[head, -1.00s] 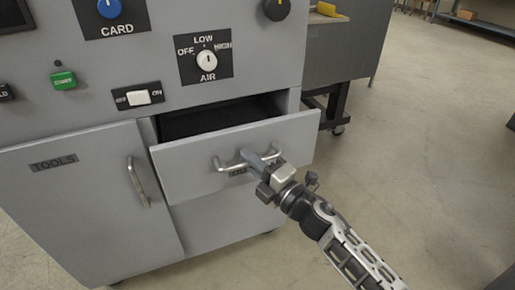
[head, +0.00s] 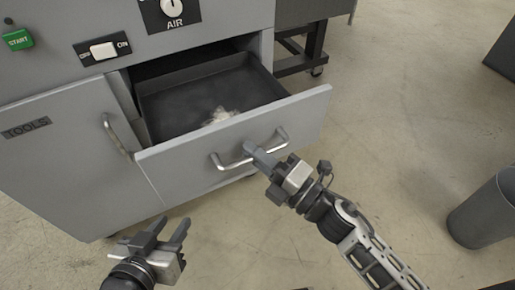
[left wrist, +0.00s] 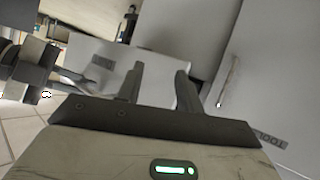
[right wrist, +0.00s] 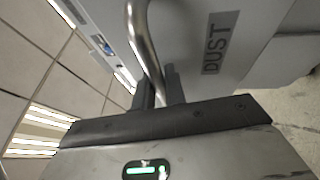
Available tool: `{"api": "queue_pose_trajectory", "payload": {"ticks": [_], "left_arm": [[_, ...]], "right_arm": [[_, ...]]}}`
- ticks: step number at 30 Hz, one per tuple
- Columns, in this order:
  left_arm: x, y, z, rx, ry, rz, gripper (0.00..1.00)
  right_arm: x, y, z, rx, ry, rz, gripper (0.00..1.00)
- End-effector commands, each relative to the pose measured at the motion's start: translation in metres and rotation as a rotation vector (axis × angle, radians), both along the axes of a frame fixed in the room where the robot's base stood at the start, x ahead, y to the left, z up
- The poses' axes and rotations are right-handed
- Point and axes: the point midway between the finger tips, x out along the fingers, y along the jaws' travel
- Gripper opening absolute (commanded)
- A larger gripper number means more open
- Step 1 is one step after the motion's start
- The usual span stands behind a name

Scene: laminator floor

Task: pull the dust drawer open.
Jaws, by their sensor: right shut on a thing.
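The dust drawer (head: 190,178) sticks well out of the grey machine, and its dark inside shows a small pale heap of dust (head: 221,115). Its front carries a silver bar handle (head: 232,163) and, in the right wrist view, a DUST label (right wrist: 220,43). My right gripper (head: 256,153) is shut on the handle; the bar passes between its fingers (right wrist: 160,88) in the right wrist view. My left gripper (head: 168,232) is open and empty, in front of the machine and below the drawer front. Its spread fingers (left wrist: 158,82) show in the left wrist view.
The TOOLS door (head: 62,160) with its own handle (head: 117,137) is closed, left of the drawer. A grey bin (head: 486,212) stands on the floor at the right. The floor between bin and drawer is clear.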

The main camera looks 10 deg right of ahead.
Motion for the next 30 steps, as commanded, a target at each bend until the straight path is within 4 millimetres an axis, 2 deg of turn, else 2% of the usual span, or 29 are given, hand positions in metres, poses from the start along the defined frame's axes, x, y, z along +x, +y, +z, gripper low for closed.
{"api": "queue_pose_trajectory", "payload": {"ticks": [3,4,6,22,26,30], "left_arm": [[-0.001,-0.001,-0.002,0.001,0.005,-0.002,0.36],[0.0,-0.001,-0.002,0.0,0.005,-0.002,0.36],[0.0,-0.001,-0.002,0.0,0.004,-0.002,0.36],[0.002,-0.001,0.001,0.002,-0.007,-0.007,0.36],[0.002,-0.001,0.0,0.002,-0.009,-0.008,0.36],[0.002,-0.002,-0.002,0.0,-0.011,-0.008,0.36]], "right_arm": [[0.0,-0.001,0.0,-0.001,-0.001,0.0,0.0],[0.0,-0.001,0.0,-0.001,-0.001,0.0,0.15],[0.0,-0.001,0.0,-0.001,-0.001,0.0,0.34],[-0.003,-0.003,-0.001,0.0,0.001,-0.001,0.34],[-0.014,-0.013,-0.005,-0.002,0.002,-0.002,0.34],[-0.036,-0.033,-0.012,-0.003,0.005,-0.001,0.34]]}}
